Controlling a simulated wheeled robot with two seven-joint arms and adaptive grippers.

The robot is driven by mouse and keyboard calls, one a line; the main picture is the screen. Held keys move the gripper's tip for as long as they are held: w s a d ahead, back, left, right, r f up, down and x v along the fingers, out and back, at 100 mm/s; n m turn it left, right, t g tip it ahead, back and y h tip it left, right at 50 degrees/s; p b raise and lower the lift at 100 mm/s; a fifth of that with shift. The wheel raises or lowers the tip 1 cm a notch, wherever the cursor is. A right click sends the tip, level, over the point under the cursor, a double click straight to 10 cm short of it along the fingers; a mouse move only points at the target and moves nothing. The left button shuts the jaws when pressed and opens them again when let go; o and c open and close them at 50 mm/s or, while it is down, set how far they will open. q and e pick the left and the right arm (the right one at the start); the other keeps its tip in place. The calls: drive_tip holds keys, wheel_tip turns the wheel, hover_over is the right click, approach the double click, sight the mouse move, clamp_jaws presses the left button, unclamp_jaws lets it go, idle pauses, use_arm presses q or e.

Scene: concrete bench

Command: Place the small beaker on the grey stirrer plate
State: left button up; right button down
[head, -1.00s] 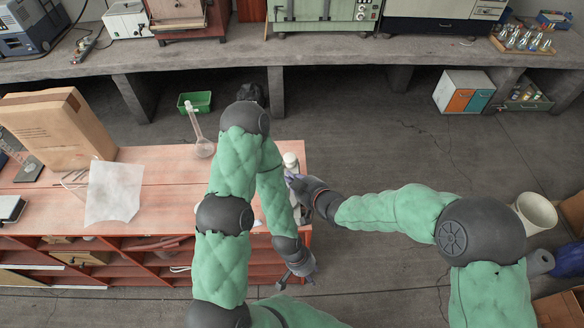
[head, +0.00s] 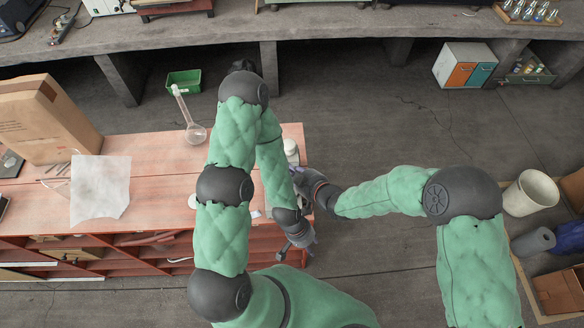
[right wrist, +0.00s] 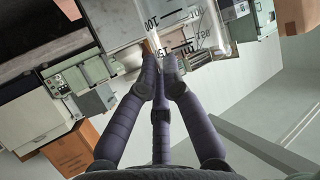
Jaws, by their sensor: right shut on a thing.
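In the right wrist view the clear small beaker (right wrist: 178,30), with dark volume marks, is between the purple fingers of my right gripper (right wrist: 160,75), which is shut on it. In the head view my right gripper (head: 312,188) is at the right end of the red bench, partly behind my left arm; the beaker is not clear there. My left gripper (head: 296,250) points down beside the bench's right end, with its fingers apart and empty. I cannot make out the grey stirrer plate; my left arm covers part of the bench top.
The red bench (head: 150,160) holds a cardboard box (head: 40,118), a white sheet (head: 100,187), a glass flask (head: 195,133) and a white bottle (head: 291,150) close to my right gripper. A white bin (head: 530,193) stands at the right. The floor beyond the bench's right end is mostly clear.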

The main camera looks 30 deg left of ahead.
drive_tip(key=shift+s+d+r, duration=0.1)
drive_tip(key=shift+s+d, duration=0.15)
drive_tip(key=shift+a+f, duration=0.1)
drive_tip(key=shift+f, duration=0.1)
drive_tip(key=c, duration=1.4)
unclamp_jaws()
drive_tip(key=shift+w+a, duration=0.1)
drive_tip(key=shift+w, duration=0.05)
drive_tip(key=shift+r, duration=0.15)
drive_tip(key=shift+r, duration=0.15)
drive_tip(key=v, duration=1.2)
